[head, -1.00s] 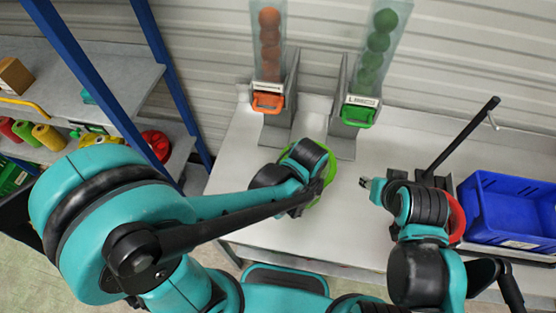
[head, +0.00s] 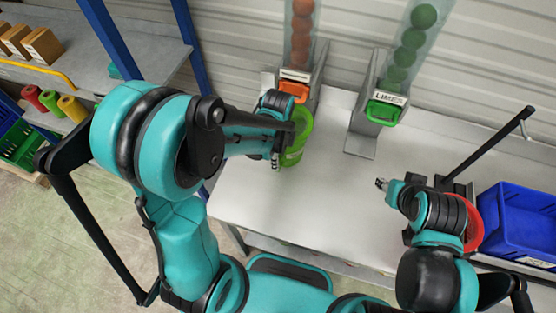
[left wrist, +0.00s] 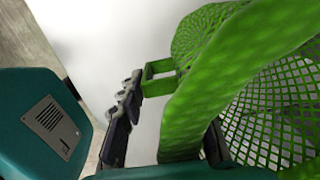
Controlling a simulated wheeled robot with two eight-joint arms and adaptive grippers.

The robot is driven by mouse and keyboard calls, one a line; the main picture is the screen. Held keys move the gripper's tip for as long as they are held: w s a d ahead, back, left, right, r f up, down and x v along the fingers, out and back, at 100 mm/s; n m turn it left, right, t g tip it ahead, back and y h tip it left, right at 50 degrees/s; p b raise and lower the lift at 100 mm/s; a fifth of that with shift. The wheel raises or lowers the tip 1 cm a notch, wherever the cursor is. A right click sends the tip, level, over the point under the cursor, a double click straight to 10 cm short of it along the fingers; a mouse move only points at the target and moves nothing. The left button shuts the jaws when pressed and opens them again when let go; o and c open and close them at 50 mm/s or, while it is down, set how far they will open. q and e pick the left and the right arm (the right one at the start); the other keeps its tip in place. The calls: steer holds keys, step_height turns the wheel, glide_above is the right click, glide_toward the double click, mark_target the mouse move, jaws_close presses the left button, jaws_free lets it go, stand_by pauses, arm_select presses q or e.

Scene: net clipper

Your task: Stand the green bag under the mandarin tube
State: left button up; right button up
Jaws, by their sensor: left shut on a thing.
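The mandarin tube (head: 302,30) holds orange fruit and has an orange gate (head: 294,90) at its foot. A green mesh bag (head: 296,143) stands roughly upright just below and in front of that gate. My left gripper (head: 277,150) is shut on the bag's side. In the left wrist view, the bag's thick green rim (left wrist: 215,75) fills the right side, with its open mesh behind; one finger lies against it. I cannot tell whether the bag's bottom touches the table. My right gripper (head: 382,184) is over the table's right part; its finger gap is too small to judge.
The limes tube (head: 410,45) with a green gate (head: 383,112) stands to the right. A black post (head: 490,145), a red ring-like thing (head: 474,225) and a blue crate (head: 520,222) are at the right. The white table (head: 335,195) is clear in the middle.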

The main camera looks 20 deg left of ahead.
arm_select(q)
steer(key=shift+f, duration=0.8)
steer(key=o, duration=0.9)
steer(key=shift+o, duration=0.2)
